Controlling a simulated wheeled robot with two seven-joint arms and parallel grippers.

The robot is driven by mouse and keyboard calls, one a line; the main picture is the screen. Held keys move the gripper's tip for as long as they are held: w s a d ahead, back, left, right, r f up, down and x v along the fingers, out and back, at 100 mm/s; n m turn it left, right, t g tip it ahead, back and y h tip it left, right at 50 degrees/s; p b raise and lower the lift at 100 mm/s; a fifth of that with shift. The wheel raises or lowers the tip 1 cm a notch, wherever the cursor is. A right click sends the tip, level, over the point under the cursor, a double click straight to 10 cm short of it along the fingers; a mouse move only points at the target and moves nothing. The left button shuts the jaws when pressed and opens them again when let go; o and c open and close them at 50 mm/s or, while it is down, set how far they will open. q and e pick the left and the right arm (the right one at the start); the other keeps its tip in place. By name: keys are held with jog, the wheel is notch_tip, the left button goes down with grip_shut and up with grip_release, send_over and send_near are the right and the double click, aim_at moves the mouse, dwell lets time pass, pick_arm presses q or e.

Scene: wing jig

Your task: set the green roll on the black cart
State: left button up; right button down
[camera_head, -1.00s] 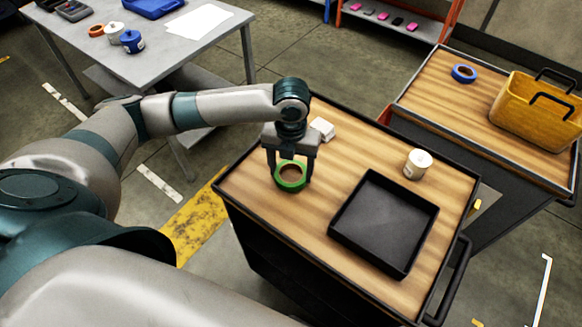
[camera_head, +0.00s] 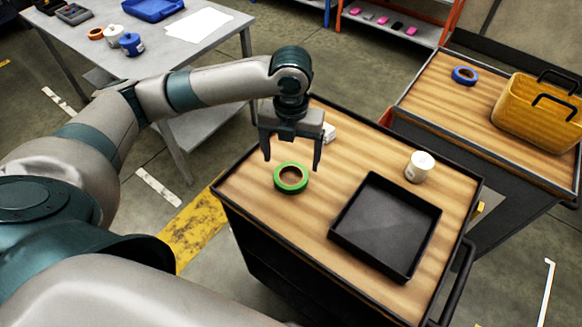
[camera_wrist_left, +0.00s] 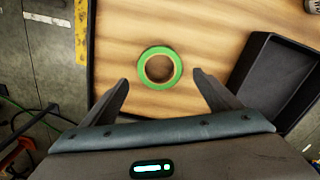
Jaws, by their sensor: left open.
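The green roll (camera_head: 291,178) lies flat on the wooden top of the black cart (camera_head: 262,214), near its left corner. It also shows in the left wrist view (camera_wrist_left: 160,68), lying apart from the fingers. My left gripper (camera_head: 291,166) is open and empty above the roll, its fingers spread wider than the roll. In the left wrist view the left gripper (camera_wrist_left: 160,84) shows both fingertips on either side below the roll. My right gripper is not in view.
A black tray (camera_head: 385,228) lies on the cart's right part. A white can (camera_head: 419,166) and a white block (camera_head: 329,133) stand behind. A second cart holds a blue roll (camera_head: 464,75) and a yellow basket (camera_head: 540,112). A grey table (camera_head: 190,62) stands at back left.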

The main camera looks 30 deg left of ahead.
pick_arm(q)
notch_tip(320, 180, up, 6)
jog(key=shift+f+b, duration=0.1)
jog(key=shift+b, duration=0.35)
dwell(0.3)
